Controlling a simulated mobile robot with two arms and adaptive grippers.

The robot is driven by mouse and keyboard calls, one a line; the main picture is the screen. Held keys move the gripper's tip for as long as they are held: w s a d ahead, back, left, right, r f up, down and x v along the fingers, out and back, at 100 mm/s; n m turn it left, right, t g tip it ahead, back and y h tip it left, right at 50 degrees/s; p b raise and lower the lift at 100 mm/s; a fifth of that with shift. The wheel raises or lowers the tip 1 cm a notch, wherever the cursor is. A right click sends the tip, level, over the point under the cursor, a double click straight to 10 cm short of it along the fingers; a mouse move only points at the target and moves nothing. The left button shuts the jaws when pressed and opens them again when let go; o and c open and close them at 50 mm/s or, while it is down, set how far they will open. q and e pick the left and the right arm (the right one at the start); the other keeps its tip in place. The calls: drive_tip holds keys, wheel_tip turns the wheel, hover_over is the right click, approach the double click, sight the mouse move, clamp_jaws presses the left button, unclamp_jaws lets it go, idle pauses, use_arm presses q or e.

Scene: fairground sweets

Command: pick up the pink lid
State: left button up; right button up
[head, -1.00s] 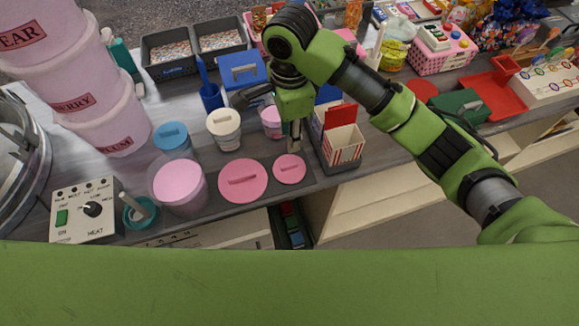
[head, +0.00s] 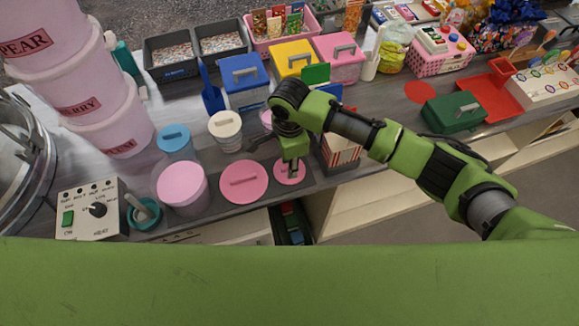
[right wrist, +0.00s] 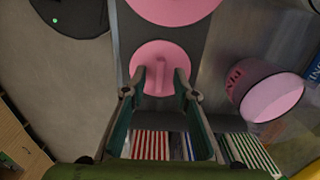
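A small round pink lid (head: 279,178) with a bar handle lies flat on the dark mat at the counter's front. A larger pink lid (head: 243,182) lies to its left. My right gripper (head: 290,170) is directly over the small lid, pointing down. In the right wrist view the small lid (right wrist: 152,51) is ahead of my right gripper (right wrist: 166,82), which is open and empty. Its fingertips are on either side of the handle's near end; I cannot tell whether they touch it. My left gripper is not in view.
A pink-topped tub (head: 182,185) stands left of the large lid. Behind are a blue-lidded jar (head: 174,140), a white-lidded cup (head: 226,130) and a pink cup (right wrist: 268,92). A red-striped box (head: 341,152) stands close right of my gripper. The counter's front edge is near.

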clamp_jaws()
drive_tip(key=shift+r, duration=0.1)
